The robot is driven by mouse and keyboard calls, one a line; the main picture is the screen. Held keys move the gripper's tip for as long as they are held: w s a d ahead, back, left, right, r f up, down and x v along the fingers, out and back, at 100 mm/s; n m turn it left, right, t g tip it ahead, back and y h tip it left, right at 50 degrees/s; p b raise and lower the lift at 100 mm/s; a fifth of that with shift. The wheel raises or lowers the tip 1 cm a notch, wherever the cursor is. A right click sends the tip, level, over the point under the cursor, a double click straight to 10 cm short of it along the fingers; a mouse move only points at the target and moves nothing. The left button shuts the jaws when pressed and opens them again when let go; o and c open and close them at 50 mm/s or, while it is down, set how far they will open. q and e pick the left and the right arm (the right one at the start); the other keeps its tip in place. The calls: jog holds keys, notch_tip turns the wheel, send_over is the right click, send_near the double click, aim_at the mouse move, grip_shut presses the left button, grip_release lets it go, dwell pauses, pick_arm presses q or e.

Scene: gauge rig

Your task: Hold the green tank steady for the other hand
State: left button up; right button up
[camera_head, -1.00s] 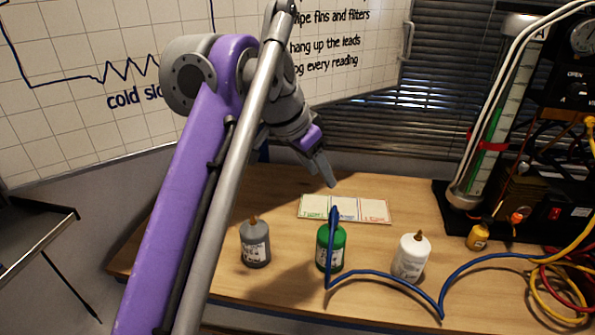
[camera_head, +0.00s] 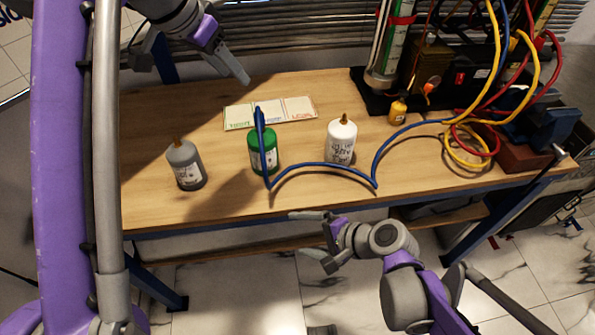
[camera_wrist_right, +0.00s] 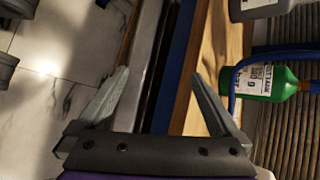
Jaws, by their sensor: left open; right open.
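The green tank (camera_head: 264,160) stands upright on the table, with a pale label on its front. A blue hose (camera_head: 320,166) rises to a pointed end in front of the tank and partly covers it. In the right wrist view the green tank (camera_wrist_right: 284,80) is at the right edge, outside the jaws. My left gripper (camera_head: 243,78) is open and empty above the back of the table, behind the tank; its fingers overlap in this view. My right gripper (camera_head: 308,240) is open and empty in front of the table's front edge, apart from the tank; it also shows in the wrist view (camera_wrist_right: 160,85).
A grey bottle (camera_head: 185,165) stands left of the tank, a white bottle (camera_head: 341,142) right of it. A three-panel card (camera_head: 270,112) lies behind.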

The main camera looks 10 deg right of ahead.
aim_at(264, 152)
jog(key=w+r+m+t+y, duration=0.1)
jog(key=w+m, duration=0.1)
jog(key=w+r+m+t+y, duration=0.1)
jog(key=w+r+m, duration=0.1)
jog(key=m, duration=0.1)
jog(key=w+r+m+t+y, duration=0.1)
jog(key=w+m, duration=0.1)
jog(key=w, duration=0.1)
jog(key=shift+w+a+r, duration=0.1)
jog(key=shift+a+r, duration=0.15)
jog(key=shift+a, duration=0.15)
jog(key=w+m+t, duration=0.1)
jog(key=m, duration=0.1)
jog(key=w+r+m+t, duration=0.1)
jog(key=m, duration=0.1)
jog(key=w+d+r+m+t, duration=0.1)
jog(key=w+m, duration=0.1)
jog(key=shift+w+m+y, duration=0.1)
jog(key=shift+m+y, duration=0.2)
jog(key=shift+y, duration=0.1)
jog(key=shift+w+r+m+t, duration=0.15)
jog(key=shift+w+m+t, duration=0.3)
jog(key=shift+m+t, duration=0.2)
jog(key=x, duration=1)
jog(key=shift+w+a, duration=0.15)
jog(key=shift+w, duration=0.05)
jog(key=shift+c, duration=0.2)
